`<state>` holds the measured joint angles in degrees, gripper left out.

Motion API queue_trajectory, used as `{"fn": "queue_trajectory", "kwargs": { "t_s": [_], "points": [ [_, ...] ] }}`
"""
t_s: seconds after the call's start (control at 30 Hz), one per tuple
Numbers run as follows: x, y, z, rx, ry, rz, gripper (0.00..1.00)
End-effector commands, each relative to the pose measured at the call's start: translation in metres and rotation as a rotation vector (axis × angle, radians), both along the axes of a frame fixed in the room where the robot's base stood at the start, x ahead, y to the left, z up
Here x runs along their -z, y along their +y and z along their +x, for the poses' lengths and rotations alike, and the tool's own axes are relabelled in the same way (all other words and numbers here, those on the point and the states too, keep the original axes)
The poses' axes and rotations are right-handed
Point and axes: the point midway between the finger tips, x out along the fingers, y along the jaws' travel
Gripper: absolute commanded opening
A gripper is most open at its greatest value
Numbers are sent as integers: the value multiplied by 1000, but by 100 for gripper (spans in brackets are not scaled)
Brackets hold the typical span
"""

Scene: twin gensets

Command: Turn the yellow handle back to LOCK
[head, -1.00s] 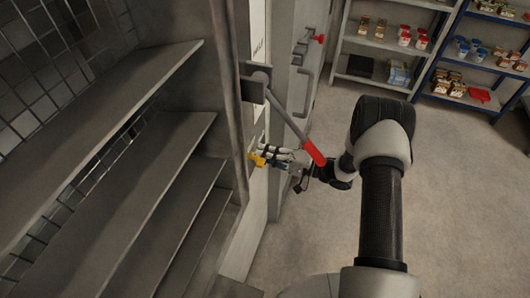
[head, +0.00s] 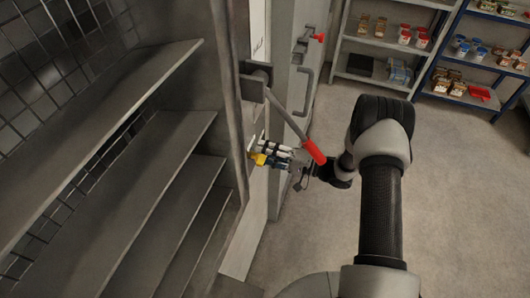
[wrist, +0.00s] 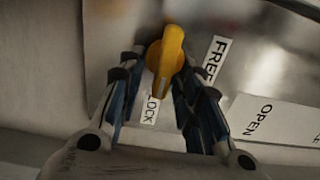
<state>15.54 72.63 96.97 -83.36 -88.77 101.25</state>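The yellow handle (wrist: 165,62) is on a metal panel in the wrist view. Its lower end points down toward the LOCK label (wrist: 151,108); the FREE label (wrist: 215,57) is to its right. My gripper (wrist: 160,68) has one finger on each side of the handle, with gaps visible beside the handle's lower end. Light contact near the fingertips cannot be ruled out. In the head view the yellow handle (head: 260,159) shows small at the tips of my gripper (head: 271,153), beside the cabinet edge.
A grey lever with a red grip (head: 315,152) slants down just above my gripper. Empty grey shelves (head: 150,200) stand at left. An OPEN label (wrist: 262,118) is on the panel at right. Stocked shelves (head: 400,50) stand at the back; the floor at right is clear.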

Motion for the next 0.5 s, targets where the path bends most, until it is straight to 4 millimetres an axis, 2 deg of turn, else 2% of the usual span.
{"fn": "queue_trajectory", "kwargs": {
  "t_s": [0.27,0.37,0.5],
  "points": [
    [0,-2,0,1,-1,0,32],
    [0,-10,-3,3,-1,0,32],
    [0,-32,-11,6,-1,0,32]
  ]
}}
